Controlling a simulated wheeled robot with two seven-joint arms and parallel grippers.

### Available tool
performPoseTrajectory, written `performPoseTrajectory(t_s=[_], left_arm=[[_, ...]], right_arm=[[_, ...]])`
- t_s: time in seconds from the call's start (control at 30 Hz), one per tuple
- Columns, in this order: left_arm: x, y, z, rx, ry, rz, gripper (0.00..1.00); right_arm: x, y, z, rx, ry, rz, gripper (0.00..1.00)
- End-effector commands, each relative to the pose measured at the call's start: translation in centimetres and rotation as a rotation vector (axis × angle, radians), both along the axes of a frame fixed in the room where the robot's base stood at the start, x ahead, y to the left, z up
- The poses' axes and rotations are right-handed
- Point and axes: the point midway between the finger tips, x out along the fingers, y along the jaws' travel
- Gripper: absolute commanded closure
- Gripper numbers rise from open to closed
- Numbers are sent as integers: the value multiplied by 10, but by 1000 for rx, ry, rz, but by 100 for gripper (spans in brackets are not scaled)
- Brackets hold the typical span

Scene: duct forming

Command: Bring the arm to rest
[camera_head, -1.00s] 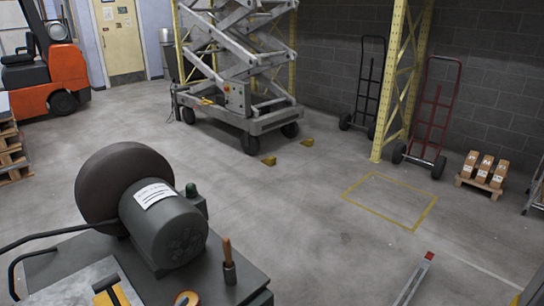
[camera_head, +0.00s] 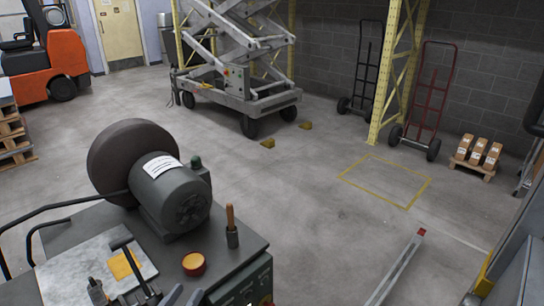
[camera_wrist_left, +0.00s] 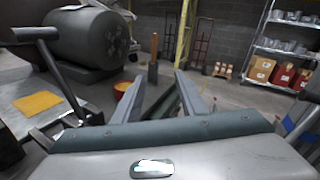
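My left gripper (camera_head: 183,297) shows only as grey finger parts at the bottom edge of the head view, low in front of the machine bench. In the left wrist view its two fingers (camera_wrist_left: 140,92) stand apart, with nothing held between them. Beyond them are the bench edge, an orange-topped round pot and a wooden-handled tool. My right gripper is in neither view.
The bench carries a grey motor (camera_head: 175,198) with a large dark wheel, a wooden-handled tool (camera_head: 231,226), an orange-topped pot (camera_head: 194,263) and a plate with a yellow patch (camera_head: 122,265). A red-tipped bar (camera_head: 398,268) stands right.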

Motion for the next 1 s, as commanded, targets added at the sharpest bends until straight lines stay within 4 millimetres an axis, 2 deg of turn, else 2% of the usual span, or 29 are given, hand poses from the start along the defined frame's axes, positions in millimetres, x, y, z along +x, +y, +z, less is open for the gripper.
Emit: performPoseTrajectory(t_s=[0.27, 0.47, 0.57, 0.7, 0.9, 1.0], left_arm=[[-3, 20, -18, -297, 176, 151, 62], [-18, 41, -47, -670, 373, 356, 62], [-35, 52, -70, -928, 494, 512, 62], [-68, 61, -104, -1288, 640, 754, 62], [-127, 57, -144, -1746, 772, 1134, 62], [-151, 52, -157, -1893, 797, 1289, 62]], right_arm=[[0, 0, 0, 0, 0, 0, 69], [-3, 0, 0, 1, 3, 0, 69], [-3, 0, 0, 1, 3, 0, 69], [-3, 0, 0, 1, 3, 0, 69], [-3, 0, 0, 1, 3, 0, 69], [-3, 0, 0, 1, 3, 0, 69]])
